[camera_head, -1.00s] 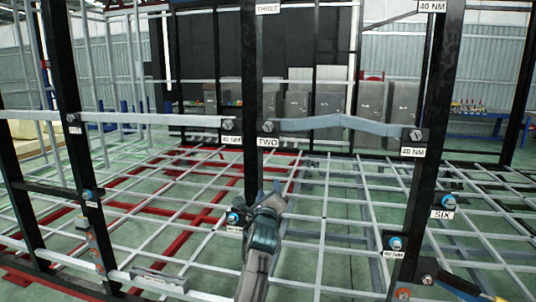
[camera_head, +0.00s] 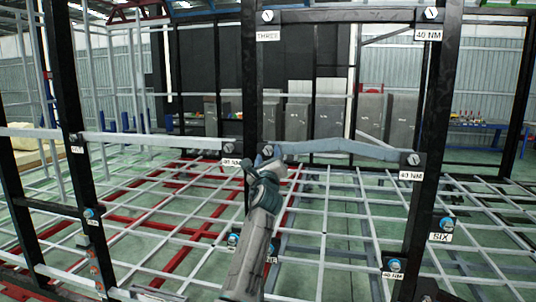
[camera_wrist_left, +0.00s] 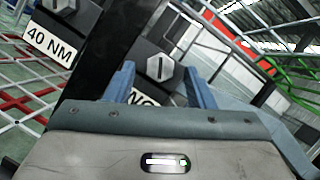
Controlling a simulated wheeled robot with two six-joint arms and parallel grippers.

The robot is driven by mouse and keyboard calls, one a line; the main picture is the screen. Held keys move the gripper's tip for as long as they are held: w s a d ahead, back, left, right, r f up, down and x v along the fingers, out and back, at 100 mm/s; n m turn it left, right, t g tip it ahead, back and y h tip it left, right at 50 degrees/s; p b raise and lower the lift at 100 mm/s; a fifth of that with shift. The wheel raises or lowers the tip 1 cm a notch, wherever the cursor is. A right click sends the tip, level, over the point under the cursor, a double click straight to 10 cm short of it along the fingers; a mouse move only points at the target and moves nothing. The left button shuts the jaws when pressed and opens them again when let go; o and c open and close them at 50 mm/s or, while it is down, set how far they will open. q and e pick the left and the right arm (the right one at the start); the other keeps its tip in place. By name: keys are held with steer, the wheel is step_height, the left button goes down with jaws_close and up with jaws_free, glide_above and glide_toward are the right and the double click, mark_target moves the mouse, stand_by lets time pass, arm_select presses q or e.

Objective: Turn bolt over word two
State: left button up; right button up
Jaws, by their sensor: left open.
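The bolt (camera_head: 268,151) over the word TWO is a grey hex head with a slot, on a black upright post. It shows larger in the left wrist view (camera_wrist_left: 160,68). My left gripper (camera_head: 262,166) is open, just in front of and slightly below this bolt. In the left wrist view its two blue-grey fingers (camera_wrist_left: 159,88) stand on either side of the bolt, apart from it as far as I can tell. The word label (camera_wrist_left: 146,97) is partly hidden by the gripper. My right gripper is not in view.
A second bolt (camera_head: 229,148) with a 40 NM label (camera_head: 231,162) sits just left on the rail. A blue-grey crossbar (camera_head: 340,147) runs right to another bolt (camera_head: 412,159). A THREE bolt (camera_head: 267,16) is higher on the post. A grey bar grid lies behind.

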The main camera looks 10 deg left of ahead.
arm_select(q)
steer(key=shift+w+a+r, duration=0.1)
steer(key=shift+w+r, duration=0.05)
steer(key=shift+w, duration=0.3)
steer(key=c, duration=1)
